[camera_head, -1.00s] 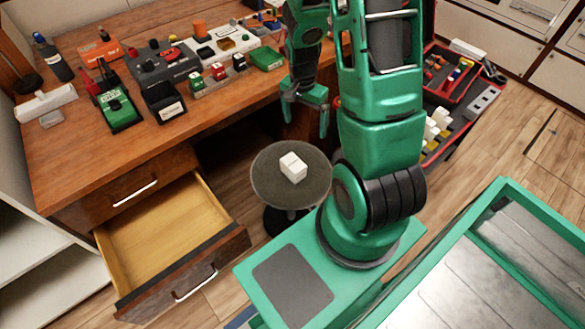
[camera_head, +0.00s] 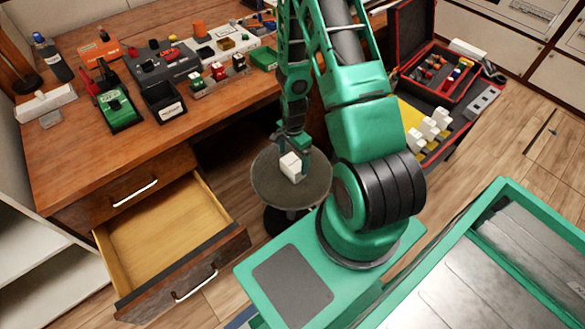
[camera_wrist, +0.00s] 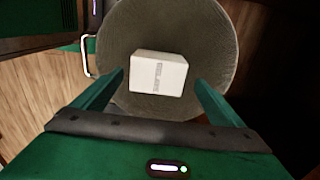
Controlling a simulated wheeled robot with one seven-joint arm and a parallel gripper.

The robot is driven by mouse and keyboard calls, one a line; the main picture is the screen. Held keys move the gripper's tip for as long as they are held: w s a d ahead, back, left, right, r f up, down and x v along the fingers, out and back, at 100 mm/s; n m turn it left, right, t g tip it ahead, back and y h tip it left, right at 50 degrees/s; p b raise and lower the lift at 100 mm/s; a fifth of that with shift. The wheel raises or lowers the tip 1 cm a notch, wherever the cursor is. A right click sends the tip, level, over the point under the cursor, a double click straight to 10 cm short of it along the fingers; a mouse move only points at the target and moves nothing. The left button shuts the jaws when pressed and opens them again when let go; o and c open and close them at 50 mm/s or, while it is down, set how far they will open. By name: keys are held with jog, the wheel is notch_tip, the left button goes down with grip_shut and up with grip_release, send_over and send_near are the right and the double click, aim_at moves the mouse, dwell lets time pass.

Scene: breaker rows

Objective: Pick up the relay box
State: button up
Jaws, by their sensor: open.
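The relay box looks like a small white block (camera_head: 291,167) on a round grey stool (camera_head: 268,194) beside the desk. In the wrist view the white box (camera_wrist: 158,73) shows faint printing on its face and lies ahead of and between my fingers, with the stool top (camera_wrist: 215,40) around it. My gripper (camera_head: 294,155) points down over the stool at the box; in the wrist view my gripper (camera_wrist: 157,90) is open, with a finger on each side. I cannot tell whether a finger touches the box. The far side of the box is hidden.
The wooden desk (camera_head: 150,160) carries several devices and small bins. Its lower drawer (camera_head: 165,235) stands open left of the stool. A red-edged case (camera_head: 450,75) and several white blocks (camera_head: 428,130) stand at the right.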

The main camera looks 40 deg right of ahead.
aim_at(293, 162)
jog(key=shift+s+f, duration=0.2)
jog(key=shift+f, duration=2.65)
jog(key=c, duration=1.3)
